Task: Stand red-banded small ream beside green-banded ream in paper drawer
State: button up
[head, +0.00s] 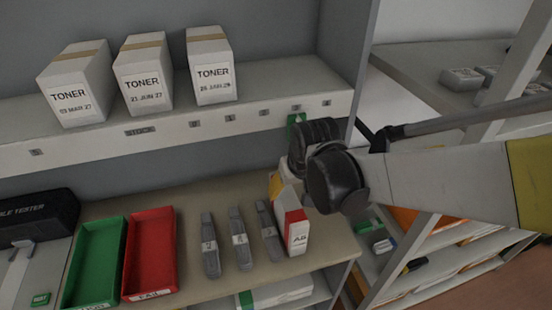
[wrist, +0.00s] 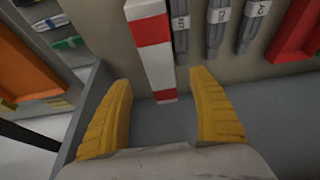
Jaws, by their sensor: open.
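The red-banded small ream (head: 296,228) stands upright near the right end of the middle shelf, white with red bands and a label. In the wrist view the ream (wrist: 153,60) runs up between the two yellow fingers, with a gap on each side. My gripper (wrist: 160,80) is open and empty around its near end. In the head view only a yellow part of my gripper (head: 275,184) shows behind the ream; my dark wrist hides the rest. A white pack with a green band (head: 275,292) lies below the shelf, partly cut off; I cannot tell whether it is the green-banded ream.
Several grey labelled tools (head: 240,238) lie just left of the ream. A red tray (head: 150,250) and green tray (head: 95,262) are further left. Toner boxes (head: 145,75) stand on the upper shelf (head: 280,85). Orange trays (head: 405,222) fill the rack at right.

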jog(key=b+x, duration=0.3)
jog(key=x, duration=0.8)
jog(key=shift+s+f+b, duration=0.1)
jog(key=shift+s+b, duration=0.05)
jog(key=shift+b, duration=0.15)
jog(key=c, duration=1.5)
